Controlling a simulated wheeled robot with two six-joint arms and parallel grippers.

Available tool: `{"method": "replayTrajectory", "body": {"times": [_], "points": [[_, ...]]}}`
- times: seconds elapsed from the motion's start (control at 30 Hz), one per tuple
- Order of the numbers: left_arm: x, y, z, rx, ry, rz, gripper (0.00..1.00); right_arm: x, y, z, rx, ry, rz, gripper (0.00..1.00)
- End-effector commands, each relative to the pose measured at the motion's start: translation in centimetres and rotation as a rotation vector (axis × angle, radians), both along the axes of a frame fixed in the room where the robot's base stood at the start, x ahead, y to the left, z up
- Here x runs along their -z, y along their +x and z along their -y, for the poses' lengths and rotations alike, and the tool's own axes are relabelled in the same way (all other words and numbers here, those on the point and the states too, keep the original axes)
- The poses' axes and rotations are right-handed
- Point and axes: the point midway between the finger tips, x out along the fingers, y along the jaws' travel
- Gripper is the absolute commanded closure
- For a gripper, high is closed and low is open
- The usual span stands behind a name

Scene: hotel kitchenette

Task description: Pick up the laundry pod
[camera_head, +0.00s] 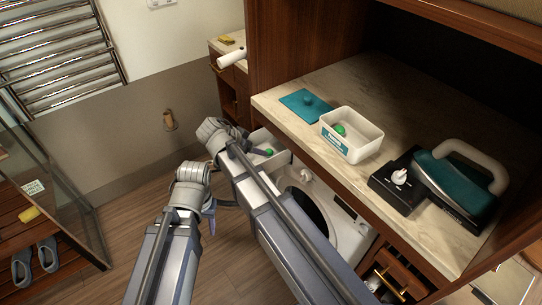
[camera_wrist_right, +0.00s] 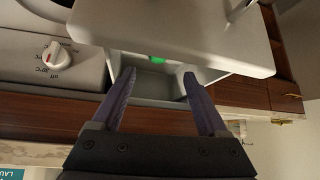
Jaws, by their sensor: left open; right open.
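A green laundry pod (camera_head: 268,152) lies in the pulled-out white detergent drawer (camera_head: 257,136) of the washer. In the right wrist view a green pod (camera_wrist_right: 157,60) shows partly inside the drawer (camera_wrist_right: 150,102). A second green pod (camera_head: 340,130) sits in an open white box (camera_head: 362,151) on the counter. A small round teal thing (camera_head: 307,100) lies on a teal mat (camera_head: 294,112). My right gripper (camera_wrist_right: 158,76) is open and empty, its fingertips at the drawer opening, short of the pod. My left gripper (camera_head: 210,212) is open beside the right arm, away from the pods.
The washer (camera_head: 345,232) stands under the stone counter (camera_head: 285,97). A teal iron (camera_head: 454,185) rests on its dark base to the right. A glass-sided shelf (camera_head: 45,215) with slippers stands at the left. The floor between is clear.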

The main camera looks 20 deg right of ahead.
Motion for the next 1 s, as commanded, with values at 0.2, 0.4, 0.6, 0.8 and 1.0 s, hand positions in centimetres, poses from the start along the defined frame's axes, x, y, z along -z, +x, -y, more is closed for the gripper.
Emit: {"method": "replayTrajectory", "body": {"times": [0.2,0.4,0.6,0.8,1.0], "points": [[0.4,0.0,0.0,0.000,0.000,0.000,0.50,0.5,0.1,0.2,0.001,0.000,-0.001,0.23],[2.0,0.0,0.0,0.000,0.000,0.000,0.50,2.0,0.7,1.2,0.001,0.000,0.000,0.23],[2.2,0.0,0.0,0.000,0.000,0.000,0.50,2.2,0.9,1.6,0.000,0.000,0.000,0.23],[3.6,0.0,0.0,0.000,0.000,0.000,0.50,3.6,1.3,2.6,0.001,0.000,0.000,0.23],[5.7,0.0,0.0,0.001,0.000,0.000,0.50,5.7,2.2,4.2,0.001,0.000,0.000,0.23]]}}
